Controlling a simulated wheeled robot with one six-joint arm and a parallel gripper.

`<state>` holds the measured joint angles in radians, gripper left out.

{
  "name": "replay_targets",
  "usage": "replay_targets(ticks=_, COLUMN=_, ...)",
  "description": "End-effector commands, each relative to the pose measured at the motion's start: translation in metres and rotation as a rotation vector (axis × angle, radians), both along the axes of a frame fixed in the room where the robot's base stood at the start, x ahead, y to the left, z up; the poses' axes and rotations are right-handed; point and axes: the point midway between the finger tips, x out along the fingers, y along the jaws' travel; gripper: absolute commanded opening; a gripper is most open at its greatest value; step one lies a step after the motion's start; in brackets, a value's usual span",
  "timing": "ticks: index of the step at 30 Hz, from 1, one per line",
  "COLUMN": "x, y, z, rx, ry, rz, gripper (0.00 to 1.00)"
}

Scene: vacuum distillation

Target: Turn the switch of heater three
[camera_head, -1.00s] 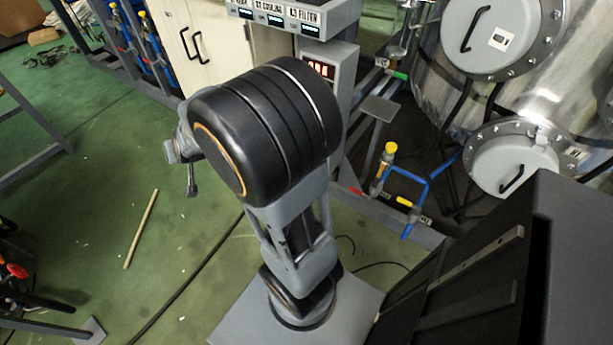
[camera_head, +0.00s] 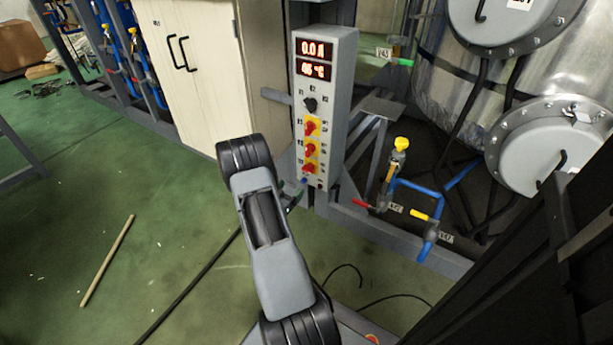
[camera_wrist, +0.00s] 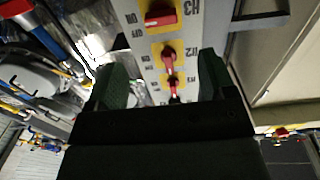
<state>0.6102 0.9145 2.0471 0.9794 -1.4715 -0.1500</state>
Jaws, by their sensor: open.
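The grey control box (camera_head: 338,112) carries a black knob (camera_head: 310,104) and three red switches on yellow plates in a column. The heater three switch (camera_wrist: 160,18), labelled H3, has its handle crosswise at the top of the wrist view. It appears to be the lowest red switch (camera_head: 309,168) in the head view. The H2 switch (camera_wrist: 169,60) has its handle turned lengthwise. My gripper (camera_wrist: 160,78) is open and empty, its dark green fingers apart at either side of the switch column in the picture. In the head view my arm mostly hides it, below the box.
Lit displays (camera_head: 313,58) show 0.0 A and 45 °C. A beige cabinet (camera_head: 195,75) stands left of the box. Blue pipes with a yellow-topped valve (camera_head: 401,145) and a large metal tank (camera_head: 450,80) stand to the right. A wooden stick (camera_head: 107,260) lies on open green floor.

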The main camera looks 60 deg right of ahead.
Motion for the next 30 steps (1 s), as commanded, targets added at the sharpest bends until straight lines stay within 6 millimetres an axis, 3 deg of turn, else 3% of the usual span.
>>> replay_targets(ticks=6, x=-0.001, y=-0.045, z=-0.002, rx=-0.001, ry=-0.004, rz=-0.002, gripper=0.77)
replay_targets(ticks=15, x=-0.001, y=-0.092, z=-0.001, rx=0.000, ry=-0.002, rz=0.001, gripper=0.77)
replay_targets(ticks=22, x=0.000, y=-0.109, z=0.000, rx=0.002, ry=-0.001, rz=0.003, gripper=0.77)
replay_targets(ticks=30, x=0.000, y=-0.113, z=0.001, rx=0.002, ry=0.000, rz=0.004, gripper=0.77)
